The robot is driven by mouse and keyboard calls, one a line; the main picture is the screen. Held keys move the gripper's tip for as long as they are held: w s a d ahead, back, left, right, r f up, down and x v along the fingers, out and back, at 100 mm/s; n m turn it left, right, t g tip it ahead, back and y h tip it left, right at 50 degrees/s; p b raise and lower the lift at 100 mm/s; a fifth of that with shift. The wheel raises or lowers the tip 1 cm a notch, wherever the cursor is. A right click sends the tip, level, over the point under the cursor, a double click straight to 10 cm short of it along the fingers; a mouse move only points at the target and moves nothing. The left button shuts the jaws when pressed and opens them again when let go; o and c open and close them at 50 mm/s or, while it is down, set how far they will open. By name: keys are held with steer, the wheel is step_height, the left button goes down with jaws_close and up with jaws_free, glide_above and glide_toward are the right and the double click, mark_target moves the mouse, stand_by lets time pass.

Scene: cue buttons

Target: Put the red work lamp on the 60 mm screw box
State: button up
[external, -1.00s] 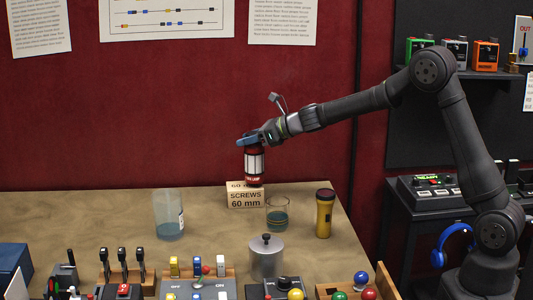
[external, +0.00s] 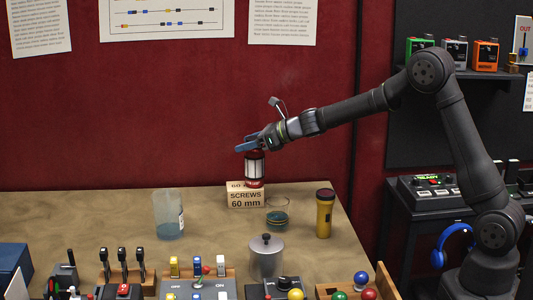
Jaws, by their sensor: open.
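The red work lamp (external: 254,169), with a pale middle and red ends, stands upright on the 60 mm screw box (external: 245,200) at the far side of the table. The cardboard box reads "SCREWS 60 mm" on its front. My gripper (external: 247,146) is at the lamp's top, its jaws open. The small picture does not show whether a finger still touches the lamp.
A metal canister (external: 266,257) and several switch panels fill the front.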

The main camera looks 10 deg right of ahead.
steer(key=v, duration=1.2)
steer(key=x, duration=1.1)
steer(key=shift+a, duration=0.2)
steer(key=shift+w+a+f, duration=0.1)
steer(key=shift+w+a, duration=0.1)
steer(key=shift+a, duration=0.05)
